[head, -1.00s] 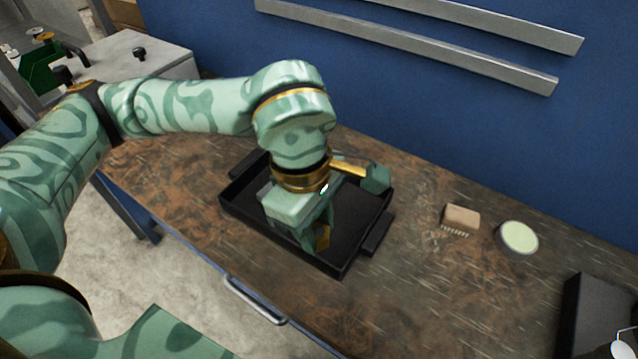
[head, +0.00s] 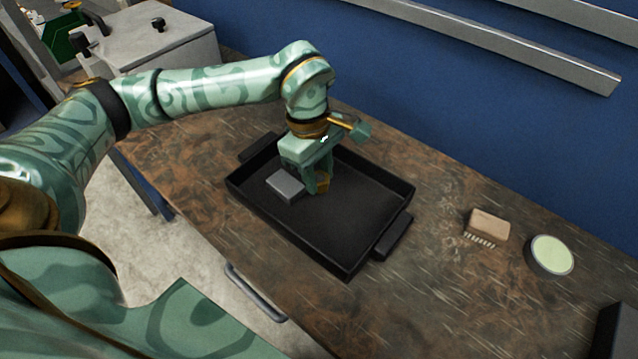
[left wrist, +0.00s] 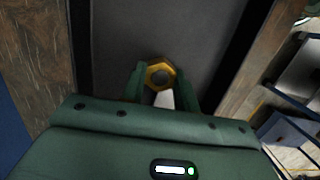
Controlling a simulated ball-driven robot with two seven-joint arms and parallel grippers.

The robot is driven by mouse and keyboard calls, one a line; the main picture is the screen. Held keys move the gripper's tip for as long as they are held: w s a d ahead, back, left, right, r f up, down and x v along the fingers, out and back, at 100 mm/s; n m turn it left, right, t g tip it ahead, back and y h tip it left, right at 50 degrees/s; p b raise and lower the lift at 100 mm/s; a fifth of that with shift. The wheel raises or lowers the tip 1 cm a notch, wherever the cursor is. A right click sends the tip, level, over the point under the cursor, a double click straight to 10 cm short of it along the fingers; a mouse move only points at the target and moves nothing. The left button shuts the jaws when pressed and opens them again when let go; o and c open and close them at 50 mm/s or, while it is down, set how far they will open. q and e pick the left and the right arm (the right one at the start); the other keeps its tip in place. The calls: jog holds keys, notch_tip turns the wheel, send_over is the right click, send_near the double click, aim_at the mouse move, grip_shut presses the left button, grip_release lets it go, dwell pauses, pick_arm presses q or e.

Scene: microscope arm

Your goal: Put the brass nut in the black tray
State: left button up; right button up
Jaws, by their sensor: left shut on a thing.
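The black tray (head: 345,215) lies on the workbench, with a handle at each end. My left gripper (head: 321,186) is over the inside of the tray, pointing down. It is shut on the brass nut (head: 323,182), which shows between the fingertips. In the left wrist view the hexagonal brass nut (left wrist: 160,74) with its round hole sits between the two green fingers, above the tray floor (left wrist: 200,30). I cannot tell whether the nut touches the floor. My right gripper is not in view.
A grey block (head: 285,186) lies in the tray, left of the gripper. A brush (head: 488,226) and a round pale-green-topped tin (head: 551,256) stand to the right of the tray. A dark box (head: 615,330) is at the right edge. Bare bench (head: 440,290) lies between.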

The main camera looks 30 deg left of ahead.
pick_arm(q)
jog(key=f, duration=0.2)
jog(key=f+b, duration=0.1)
jog(key=f, duration=0.1)
jog(key=shift+w+a, duration=0.15)
jog(key=shift+a, duration=0.05)
jog(key=shift+r, duration=0.15)
jog(key=o, duration=1)
jog(key=shift+r, duration=0.1)
jog(key=r+p, duration=0.1)
jog(key=r, duration=0.3)
jog(key=a+r+p, duration=0.1)
jog(key=r, duration=0.3)
jog(key=r+p, duration=0.1)
jog(key=r, duration=0.2)
jog(key=shift+w+a+r, duration=0.1)
jog(key=shift+a+r, duration=0.25)
jog(key=shift+r, duration=0.05)
